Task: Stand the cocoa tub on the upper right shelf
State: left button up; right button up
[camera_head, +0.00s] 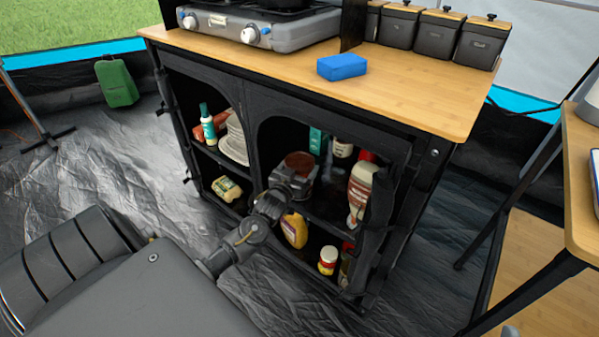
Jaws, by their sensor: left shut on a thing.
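The cocoa tub (300,162) shows as a brown round top just beyond my left gripper (294,178). My left gripper is shut on it at the opening of the cabinet's upper right compartment. The gripper hides most of the tub's body, so I cannot tell whether its base touches the upper right shelf (325,212). My right gripper is not in view.
On the upper right shelf stand a white bottle with a red cap (359,190), a teal box (318,140) and a jar (342,148). Below are a yellow bottle (294,230) and a small jar (327,260). The cabinet's wooden top (420,95) overhangs the opening.

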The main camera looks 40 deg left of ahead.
pick_arm(q)
jog(key=shift+f, duration=0.1)
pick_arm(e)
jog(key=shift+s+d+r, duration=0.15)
pick_arm(q)
jog(key=shift+f, duration=0.1)
